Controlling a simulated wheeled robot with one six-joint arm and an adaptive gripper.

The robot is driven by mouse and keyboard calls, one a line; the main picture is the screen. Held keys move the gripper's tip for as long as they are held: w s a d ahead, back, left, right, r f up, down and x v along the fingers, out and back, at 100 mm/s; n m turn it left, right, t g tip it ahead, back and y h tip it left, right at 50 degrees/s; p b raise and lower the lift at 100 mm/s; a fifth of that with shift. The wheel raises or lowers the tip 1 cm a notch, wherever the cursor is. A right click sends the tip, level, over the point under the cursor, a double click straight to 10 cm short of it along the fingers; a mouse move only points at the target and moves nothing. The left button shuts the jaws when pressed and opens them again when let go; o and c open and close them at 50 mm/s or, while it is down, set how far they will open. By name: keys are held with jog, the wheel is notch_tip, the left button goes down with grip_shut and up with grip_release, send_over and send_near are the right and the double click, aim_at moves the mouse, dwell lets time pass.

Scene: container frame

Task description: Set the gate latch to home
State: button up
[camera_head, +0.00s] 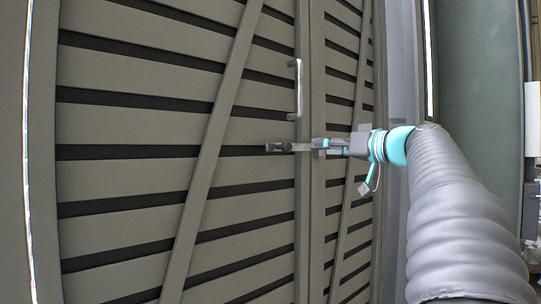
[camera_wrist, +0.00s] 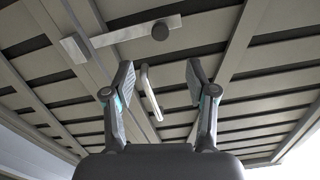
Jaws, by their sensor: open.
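The gate (camera_head: 130,125) is a grey-brown slatted double gate with diagonal braces. The gate latch (camera_head: 291,147) is a short, roughly horizontal bar near the seam between the leaves, with a dark round knob (camera_head: 271,147) toward its left end. In the wrist view the latch bar (camera_wrist: 120,36) lies at upper left, and its knob (camera_wrist: 160,30) stands out from it. My gripper (camera_head: 316,144) is just right of the latch in the head view. In the wrist view my gripper (camera_wrist: 160,80) has its fingers spread with nothing held, and the latch lies beyond the fingertips.
A pale vertical pull handle (camera_head: 296,88) is fixed to the gate above the latch. It shows between the fingers in the wrist view (camera_wrist: 150,92), apparently beyond them. A grey frame post (camera_head: 401,60) stands right of the gate. The gate face left of the latch is free of objects.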

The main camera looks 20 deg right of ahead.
aim_at(289, 147)
jog(key=p+x, duration=0.2)
jog(key=x, duration=1.1)
jog(key=shift+w+a, duration=0.1)
jog(key=shift+w, duration=0.25)
grip_shut()
